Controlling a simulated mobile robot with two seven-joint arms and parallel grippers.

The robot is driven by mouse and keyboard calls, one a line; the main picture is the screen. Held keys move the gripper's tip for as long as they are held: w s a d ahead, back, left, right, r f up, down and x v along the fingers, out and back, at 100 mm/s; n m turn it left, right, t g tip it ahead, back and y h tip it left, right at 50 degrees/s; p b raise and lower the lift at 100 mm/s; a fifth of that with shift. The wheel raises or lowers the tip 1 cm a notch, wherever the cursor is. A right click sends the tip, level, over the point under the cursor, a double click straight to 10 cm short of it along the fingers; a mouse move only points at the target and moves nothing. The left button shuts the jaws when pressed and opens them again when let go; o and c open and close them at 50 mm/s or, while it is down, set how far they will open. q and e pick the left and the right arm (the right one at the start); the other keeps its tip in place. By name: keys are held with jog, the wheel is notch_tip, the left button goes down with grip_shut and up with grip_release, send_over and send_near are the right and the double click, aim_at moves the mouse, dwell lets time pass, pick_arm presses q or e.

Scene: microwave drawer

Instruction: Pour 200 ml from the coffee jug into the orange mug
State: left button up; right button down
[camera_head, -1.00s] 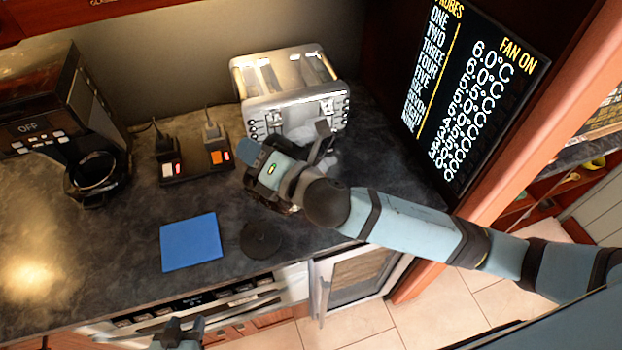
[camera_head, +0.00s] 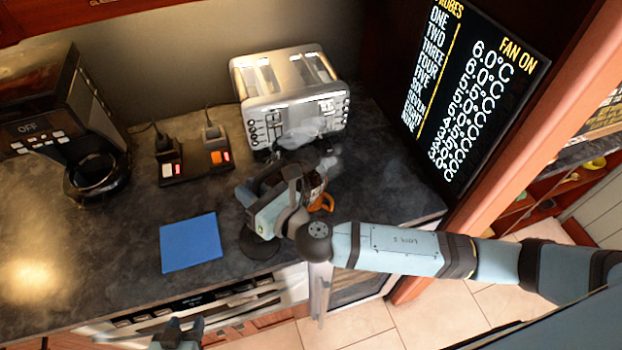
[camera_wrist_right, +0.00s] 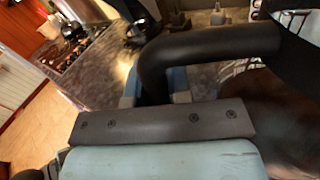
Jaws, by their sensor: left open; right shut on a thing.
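My right gripper (camera_head: 266,198) is shut on the dark handle of the coffee jug (camera_head: 311,174), over the right part of the counter. In the right wrist view the black handle (camera_wrist_right: 205,45) curves between the fingers, with the jug's dark body at the right edge. The jug's tilt and coffee level cannot be told. The orange mug (camera_head: 323,203) shows only in part, just below and right of the jug; the gripper and jug hide the rest. My left gripper (camera_head: 180,333) is open and empty at the bottom edge of the head view, in front of the counter.
A toaster (camera_head: 292,95) stands behind the jug. A coffee machine (camera_head: 65,120) is at the left. A switched socket block (camera_head: 195,165), a blue mat (camera_head: 190,243) and a black disc (camera_head: 259,243) lie on the counter. The counter's left front is clear.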

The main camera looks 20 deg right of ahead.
jog(key=shift+s+a+f+n, duration=0.15)
jog(key=shift+a+f+n, duration=0.05)
jog(key=shift+f+n, duration=0.55)
jog(key=shift+r, duration=0.1)
